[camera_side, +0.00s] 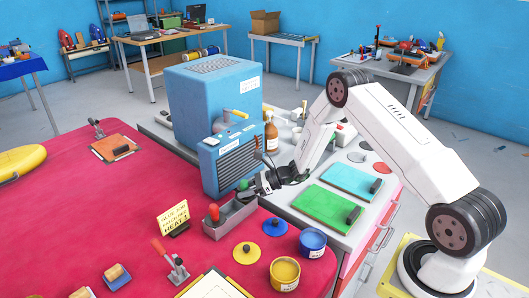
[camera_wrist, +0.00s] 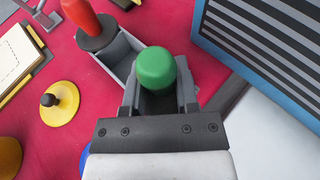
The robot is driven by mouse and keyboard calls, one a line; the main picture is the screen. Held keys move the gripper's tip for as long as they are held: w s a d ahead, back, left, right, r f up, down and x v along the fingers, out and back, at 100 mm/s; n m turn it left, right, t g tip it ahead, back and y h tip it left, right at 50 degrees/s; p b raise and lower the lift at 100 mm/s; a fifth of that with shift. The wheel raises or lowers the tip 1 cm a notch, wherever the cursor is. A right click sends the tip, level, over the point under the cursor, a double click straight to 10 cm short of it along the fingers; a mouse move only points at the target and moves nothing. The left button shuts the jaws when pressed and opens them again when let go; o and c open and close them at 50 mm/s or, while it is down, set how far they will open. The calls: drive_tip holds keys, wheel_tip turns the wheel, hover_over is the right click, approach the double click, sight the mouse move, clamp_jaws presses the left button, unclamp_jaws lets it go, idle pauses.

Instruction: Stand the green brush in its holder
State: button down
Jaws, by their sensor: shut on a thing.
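The green brush is at the holder's right end in the side view. Its lower part is hidden, so I cannot tell whether it touches the holder.
A red-handled brush (camera_side: 213,213) stands in the holder's left end. A blue heater with a striped grille (camera_side: 241,157) stands close behind. A yellow sign (camera_side: 173,218), a yellow lid (camera_side: 247,253), a blue lid (camera_side: 274,227) and paint pots (camera_side: 285,273) surround the holder.

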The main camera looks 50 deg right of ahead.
drive_tip(key=shift+f, duration=0.5)
drive_tip(key=shift+c, duration=1.8)
unclamp_jaws()
drive_tip(key=shift+r, duration=0.4)
drive_tip(key=shift+s+d+r, duration=0.2)
drive_tip(key=shift+d, duration=0.05)
drive_tip(key=v, duration=1.1)
drive_tip(key=shift+s+r, duration=0.1)
drive_tip(key=shift+s, duration=0.05)
